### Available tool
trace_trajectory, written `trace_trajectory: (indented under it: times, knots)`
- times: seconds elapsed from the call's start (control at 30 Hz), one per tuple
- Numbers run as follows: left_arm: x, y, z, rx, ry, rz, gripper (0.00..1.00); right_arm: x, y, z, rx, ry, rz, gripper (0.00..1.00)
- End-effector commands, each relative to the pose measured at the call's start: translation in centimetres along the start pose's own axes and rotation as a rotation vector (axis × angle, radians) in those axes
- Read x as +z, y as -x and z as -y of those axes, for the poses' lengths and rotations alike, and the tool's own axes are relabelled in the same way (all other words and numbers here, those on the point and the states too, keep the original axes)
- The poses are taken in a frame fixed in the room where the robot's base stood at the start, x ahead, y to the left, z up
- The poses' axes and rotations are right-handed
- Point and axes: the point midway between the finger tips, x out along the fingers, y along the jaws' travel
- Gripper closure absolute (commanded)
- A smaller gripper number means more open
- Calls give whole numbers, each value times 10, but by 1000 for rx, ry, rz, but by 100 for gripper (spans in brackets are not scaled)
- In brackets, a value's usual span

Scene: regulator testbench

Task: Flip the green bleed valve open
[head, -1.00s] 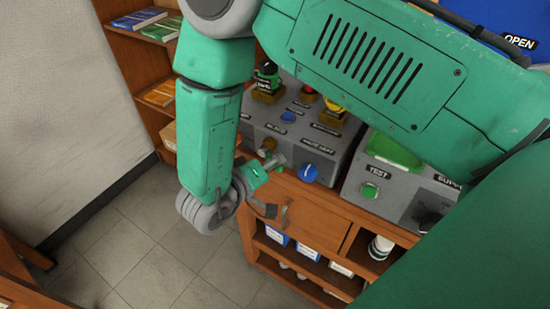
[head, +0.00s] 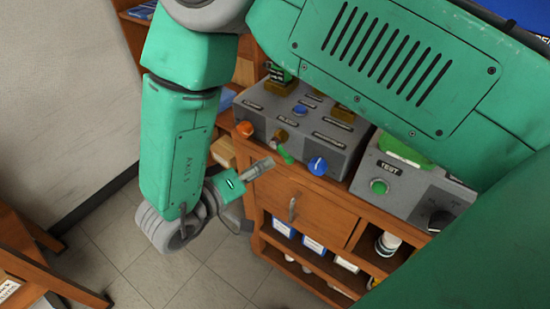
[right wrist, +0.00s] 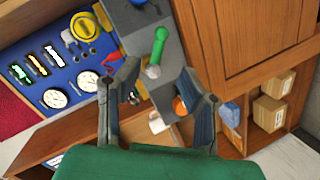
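The green bleed valve handle (head: 286,156) sticks out from the front of the grey regulator box (head: 335,152), left of a blue knob (head: 317,166). In the right wrist view the green handle (right wrist: 160,45) lies beyond my fingertips, near the line between them. My right gripper (head: 258,168) is just left of and below the handle, apart from it in the head view. In the right wrist view my right gripper (right wrist: 162,85) has its two fingers spread with nothing held. My left gripper is not in view.
An orange knob (head: 245,129) sits at the box's left end. A second grey box labelled TEST (head: 408,190) stands to the right. A wooden cabinet (head: 315,212) with a drawer handle is below. A gauge panel (right wrist: 65,75) shows in the wrist view.

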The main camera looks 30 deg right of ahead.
Motion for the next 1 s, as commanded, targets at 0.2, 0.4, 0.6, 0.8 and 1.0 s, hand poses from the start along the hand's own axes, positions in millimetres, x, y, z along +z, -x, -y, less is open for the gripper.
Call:
trace_trajectory:
  times: [0.2, 0.4, 0.6, 0.8, 1.0]
  knots:
    - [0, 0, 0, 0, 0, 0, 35, 0, 29, 1, -1, 2, -1, 65]
    - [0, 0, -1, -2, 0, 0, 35, 0, 33, 0, -1, 2, 0, 65]
    - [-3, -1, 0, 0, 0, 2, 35, 0, 33, 0, -1, 1, 0, 65]
    - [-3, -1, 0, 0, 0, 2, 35, 0, 34, 1, 0, 2, -1, 65]
    - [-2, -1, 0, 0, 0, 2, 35, -3, 4, 15, -81, -49, -64, 65]
